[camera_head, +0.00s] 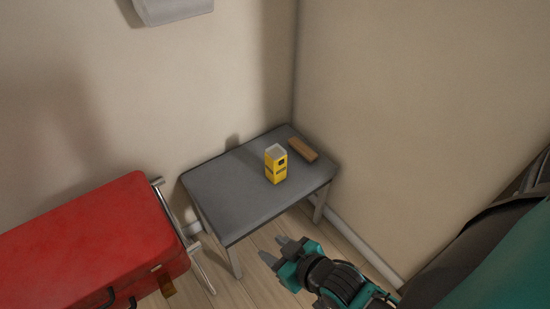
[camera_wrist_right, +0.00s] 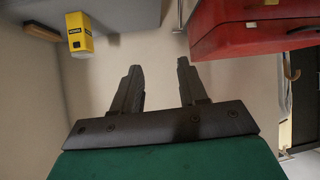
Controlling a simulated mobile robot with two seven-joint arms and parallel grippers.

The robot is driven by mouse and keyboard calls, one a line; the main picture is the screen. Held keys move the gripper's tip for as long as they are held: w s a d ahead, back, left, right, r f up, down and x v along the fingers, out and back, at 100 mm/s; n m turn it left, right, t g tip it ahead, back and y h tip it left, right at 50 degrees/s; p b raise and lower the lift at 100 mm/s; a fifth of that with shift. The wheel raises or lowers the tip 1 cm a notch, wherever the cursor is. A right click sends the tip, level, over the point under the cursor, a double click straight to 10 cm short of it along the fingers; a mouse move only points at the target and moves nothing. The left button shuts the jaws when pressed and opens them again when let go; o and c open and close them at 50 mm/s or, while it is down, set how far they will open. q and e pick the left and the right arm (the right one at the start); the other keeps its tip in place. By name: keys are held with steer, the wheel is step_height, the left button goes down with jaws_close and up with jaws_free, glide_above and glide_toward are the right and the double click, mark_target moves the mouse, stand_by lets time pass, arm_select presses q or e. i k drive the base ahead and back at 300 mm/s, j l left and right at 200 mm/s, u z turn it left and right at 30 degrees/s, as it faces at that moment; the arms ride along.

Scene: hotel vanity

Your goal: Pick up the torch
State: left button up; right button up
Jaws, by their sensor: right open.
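The torch is a yellow box-shaped thing with a pale top and dark markings (camera_head: 276,164), standing upright on the small grey table (camera_head: 225,191). It also shows at the upper left of the right wrist view (camera_wrist_right: 80,36). My right gripper (camera_head: 281,252) is in front of the table, apart from the torch, with its fingers spread and nothing between them. Its two dark fingers also show in the right wrist view (camera_wrist_right: 160,85). My left gripper is in neither view.
A brown block (camera_head: 302,149) lies behind the torch to the right. A red suitcase (camera_head: 90,245) on a metal-framed stand (camera_head: 198,262) is left of the table. Walls close in the corner behind and on the right. Wooden floor is open in front of the table.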

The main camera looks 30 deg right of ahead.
mark_target(274, 154)
steer(key=i+l+u, duration=0.15)
steer(key=l+u, duration=0.15)
steer(key=l, duration=0.4)
steer(key=l+u, duration=0.3)
steer(key=l, duration=0.35)
steer(key=i, duration=0.05)
